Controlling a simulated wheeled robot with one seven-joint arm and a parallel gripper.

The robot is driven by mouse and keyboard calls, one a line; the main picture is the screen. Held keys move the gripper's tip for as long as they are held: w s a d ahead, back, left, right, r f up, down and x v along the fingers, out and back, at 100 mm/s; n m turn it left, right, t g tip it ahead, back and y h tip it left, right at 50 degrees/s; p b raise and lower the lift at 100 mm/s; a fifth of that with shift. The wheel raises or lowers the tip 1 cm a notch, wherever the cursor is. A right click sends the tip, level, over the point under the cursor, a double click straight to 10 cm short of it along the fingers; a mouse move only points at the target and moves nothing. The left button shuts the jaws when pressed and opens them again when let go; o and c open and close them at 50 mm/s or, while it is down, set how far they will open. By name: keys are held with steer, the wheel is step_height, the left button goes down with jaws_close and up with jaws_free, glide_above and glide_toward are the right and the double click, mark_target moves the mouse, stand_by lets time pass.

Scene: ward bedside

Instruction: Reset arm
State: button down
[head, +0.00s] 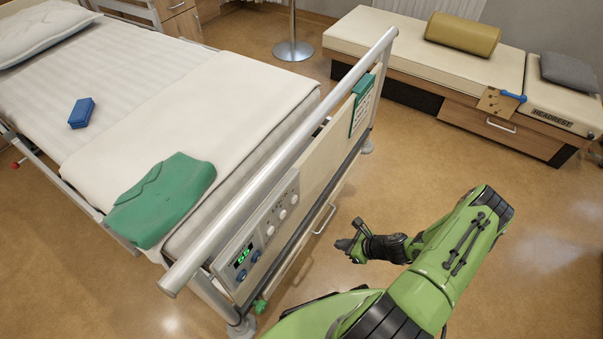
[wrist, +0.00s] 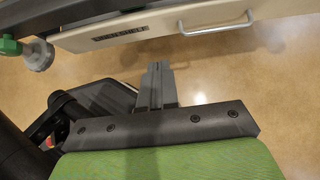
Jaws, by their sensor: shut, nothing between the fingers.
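My green arm reaches up from the lower right in the head view. My gripper (head: 346,243) is near the foot end of the bed, over open floor and apart from the bed's footboard. In the wrist view my gripper (wrist: 157,70) shows its fingers together, with nothing between them. The bed's footboard drawer with a metal handle (wrist: 216,27) lies just beyond the fingertips in the wrist view.
The bed (head: 150,90) carries a folded green cloth (head: 160,200) and a blue box (head: 81,113). A control panel (head: 262,240) and a green clipboard (head: 361,103) are on its footboard. A cushioned bench (head: 400,50) stands at the back right. The floor (head: 450,150) between is clear.

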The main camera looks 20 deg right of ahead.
steer(key=w+a+r+n+g+h+p, duration=0.1)
steer(key=r+n+p, duration=0.1)
steer(key=r+n, duration=0.65)
steer(key=w+a+r+n+g+h+p, duration=0.1)
steer(key=r+n+g+p, duration=0.15)
steer(key=r, duration=1.15)
steer(key=w+a+r+n+g+h+p, duration=0.15)
steer(key=r+n, duration=0.45)
steer(key=r, duration=0.6)
steer(key=s+a+r+n+t+p, duration=0.1)
steer(key=s+a+r+n, duration=0.2)
steer(key=s+r, duration=0.2)
steer(key=s+a+r+n+t+h+p, duration=0.1)
steer(key=s+a+r+n+p, duration=0.1)
steer(key=s+r, duration=0.4)
steer(key=s+a+r+n+t+h+p, duration=0.1)
steer(key=s+r+n, duration=0.5)
steer(key=r, duration=0.6)
steer(key=a+p, duration=0.1)
steer(key=a, duration=0.1)
steer(key=shift+a+t, duration=0.3)
steer(key=shift+a, duration=0.1)
steer(key=shift+s+a+n, duration=0.1)
steer(key=shift+n, duration=0.2)
